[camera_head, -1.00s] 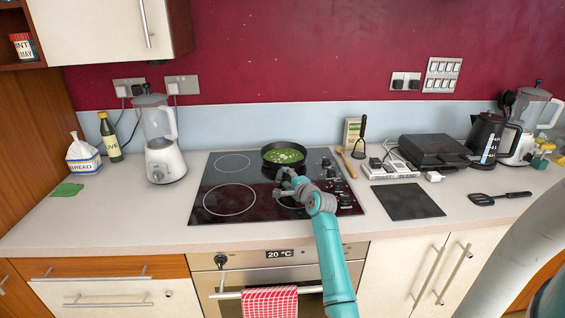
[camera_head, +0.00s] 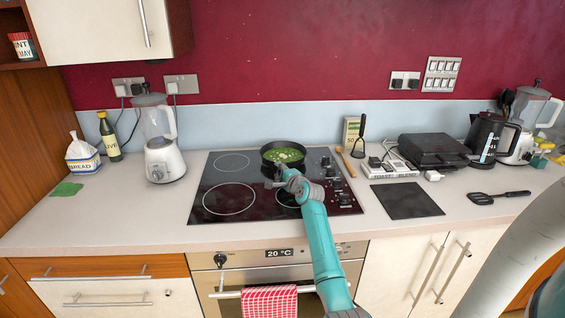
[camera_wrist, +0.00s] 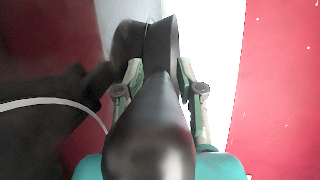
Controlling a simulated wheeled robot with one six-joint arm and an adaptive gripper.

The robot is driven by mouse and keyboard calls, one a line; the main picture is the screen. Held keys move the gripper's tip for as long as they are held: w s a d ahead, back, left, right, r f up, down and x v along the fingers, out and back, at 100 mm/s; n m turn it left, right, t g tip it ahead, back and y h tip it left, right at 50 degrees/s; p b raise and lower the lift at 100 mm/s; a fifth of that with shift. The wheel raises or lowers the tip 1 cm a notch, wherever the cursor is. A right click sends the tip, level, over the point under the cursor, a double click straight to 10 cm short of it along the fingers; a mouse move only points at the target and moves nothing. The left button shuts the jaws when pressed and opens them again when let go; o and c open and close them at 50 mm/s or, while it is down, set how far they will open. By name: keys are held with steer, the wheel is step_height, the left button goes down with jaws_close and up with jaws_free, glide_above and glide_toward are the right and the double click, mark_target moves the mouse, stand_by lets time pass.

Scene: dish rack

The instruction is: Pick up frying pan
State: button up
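The black frying pan (camera_head: 269,158) with green food and pale bits in it sits on the back right of the hob. Its handle points toward me and is mostly hidden by my gripper (camera_head: 279,181). In the wrist view the dark handle (camera_wrist: 155,110) runs up the middle, between the two fingers of my gripper (camera_wrist: 161,72). One finger is on each side, very close to the handle. I cannot tell whether both press on it.
The black hob (camera_head: 216,182) is otherwise clear. A wooden utensil (camera_head: 346,160) lies right of the pan, near a dark board (camera_head: 407,200) and a black grill (camera_head: 433,151). A blender (camera_head: 160,148) stands on the left.

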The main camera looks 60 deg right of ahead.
jaws_close()
steer(key=shift+r, duration=0.15)
steer(key=shift+r, duration=0.1)
